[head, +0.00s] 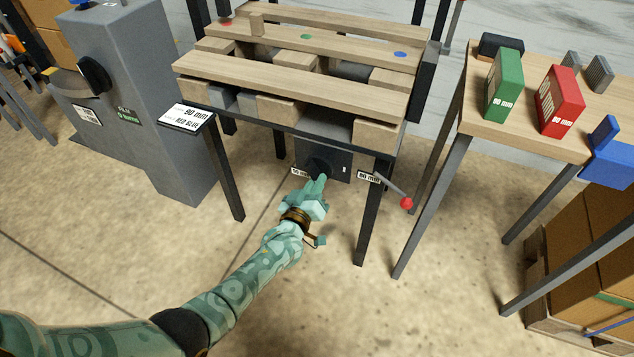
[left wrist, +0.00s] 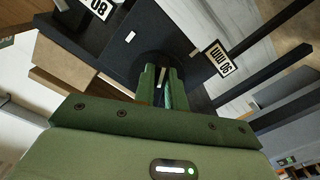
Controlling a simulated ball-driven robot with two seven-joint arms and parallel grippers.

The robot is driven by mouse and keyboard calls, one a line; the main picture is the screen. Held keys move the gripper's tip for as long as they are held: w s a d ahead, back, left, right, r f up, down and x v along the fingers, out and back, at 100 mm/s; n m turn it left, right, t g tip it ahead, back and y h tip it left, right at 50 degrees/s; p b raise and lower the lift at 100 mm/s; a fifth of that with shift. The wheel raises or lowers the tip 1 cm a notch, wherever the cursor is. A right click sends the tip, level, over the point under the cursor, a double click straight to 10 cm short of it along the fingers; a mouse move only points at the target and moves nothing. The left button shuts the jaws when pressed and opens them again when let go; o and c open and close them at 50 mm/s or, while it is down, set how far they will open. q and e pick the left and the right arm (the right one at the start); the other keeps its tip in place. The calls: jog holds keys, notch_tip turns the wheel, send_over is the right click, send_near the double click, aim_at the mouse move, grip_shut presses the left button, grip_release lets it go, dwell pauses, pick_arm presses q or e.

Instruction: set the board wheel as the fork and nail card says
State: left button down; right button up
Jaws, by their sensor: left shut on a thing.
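The board wheel (head: 319,165) is a dark round knob on a dark panel under the slatted bench. My left gripper (head: 318,184) reaches it from the front and is shut on its grip. In the left wrist view, my left gripper's fingers (left wrist: 162,82) close around the wheel's middle, and the round wheel (left wrist: 150,58) is partly hidden. A label reading 90 mm (left wrist: 216,61) and one that seems to read 80 (left wrist: 97,8) flank the wheel there, upside down. The fork and nail card (head: 188,117) seems to show 90 mm and red slip. My right gripper is out of view.
A red-knobbed lever (head: 406,203) sticks out right of the panel. Bench legs flank my arm. A side table (head: 540,133) holds a green box (head: 504,85) and a red box (head: 560,100). A grey machine (head: 150,90) stands left. The floor in front is clear.

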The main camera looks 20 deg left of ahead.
pick_arm(q)
jog(key=shift+s+a+f+m, duration=0.1)
jog(key=shift+a+m, duration=0.15)
jog(key=shift+m, duration=1.4)
jog(key=shift+w+a+f+m, duration=0.1)
jog(key=shift+a+m, duration=0.1)
jog(key=shift+m, duration=1.4)
jog(key=shift+s+a+f+m, duration=0.1)
jog(key=shift+a+m, duration=0.15)
jog(key=shift+m, duration=1.4)
jog(key=c, duration=1.6)
grip_release()
jog(key=shift+o, duration=0.8)
jog(key=shift+r, duration=0.1)
